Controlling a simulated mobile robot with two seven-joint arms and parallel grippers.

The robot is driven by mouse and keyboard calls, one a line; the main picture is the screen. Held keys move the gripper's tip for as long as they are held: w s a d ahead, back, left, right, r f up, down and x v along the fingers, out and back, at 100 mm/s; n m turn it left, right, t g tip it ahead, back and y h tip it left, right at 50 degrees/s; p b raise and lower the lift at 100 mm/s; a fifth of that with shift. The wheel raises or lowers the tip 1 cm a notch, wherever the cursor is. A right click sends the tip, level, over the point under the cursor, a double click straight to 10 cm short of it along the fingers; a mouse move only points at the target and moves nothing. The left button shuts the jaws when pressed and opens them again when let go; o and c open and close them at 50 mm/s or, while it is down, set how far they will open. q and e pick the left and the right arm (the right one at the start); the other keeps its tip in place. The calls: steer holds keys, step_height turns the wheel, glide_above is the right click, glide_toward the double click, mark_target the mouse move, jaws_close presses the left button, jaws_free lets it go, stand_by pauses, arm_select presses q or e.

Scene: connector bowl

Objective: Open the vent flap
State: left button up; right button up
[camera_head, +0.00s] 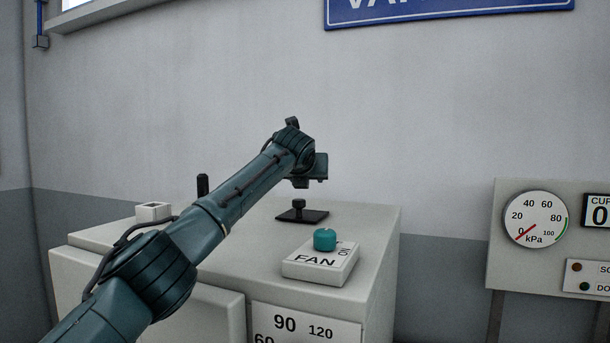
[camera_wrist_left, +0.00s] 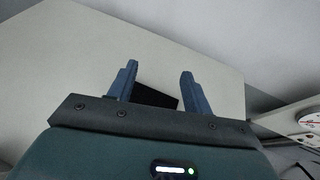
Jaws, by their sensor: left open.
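The vent flap (camera_head: 302,216) looks like a small flat black plate with a black knob (camera_head: 299,203), lying on top of the pale cabinet. My left gripper (camera_head: 304,184) hangs just above the knob, apart from it in the head view. In the left wrist view my gripper's two blue fingers (camera_wrist_left: 158,86) are spread with nothing held between them. The black plate (camera_wrist_left: 155,95) shows below and between them, partly hidden by the gripper body. The knob cannot be made out there. My right gripper is in neither view.
A FAN box with a teal knob (camera_head: 324,240) stands on the cabinet (camera_head: 375,225) in front of the plate. A small white box (camera_head: 153,211) and a black upright handle (camera_head: 203,186) are at left. A gauge panel (camera_head: 500,268) stands at right.

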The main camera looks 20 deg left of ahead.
arm_select(q)
steer(key=shift+s+d+b, duration=0.15)
steer(key=shift+s+b, duration=0.25)
steer(key=shift+s, duration=0.05)
steer(key=b+v, duration=0.4)
steer(key=v, duration=0.8)
steer(key=shift+r, duration=0.2)
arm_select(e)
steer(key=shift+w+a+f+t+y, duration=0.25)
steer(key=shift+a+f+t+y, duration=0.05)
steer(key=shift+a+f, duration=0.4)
arm_select(q)
steer(key=shift+s, duration=0.1)
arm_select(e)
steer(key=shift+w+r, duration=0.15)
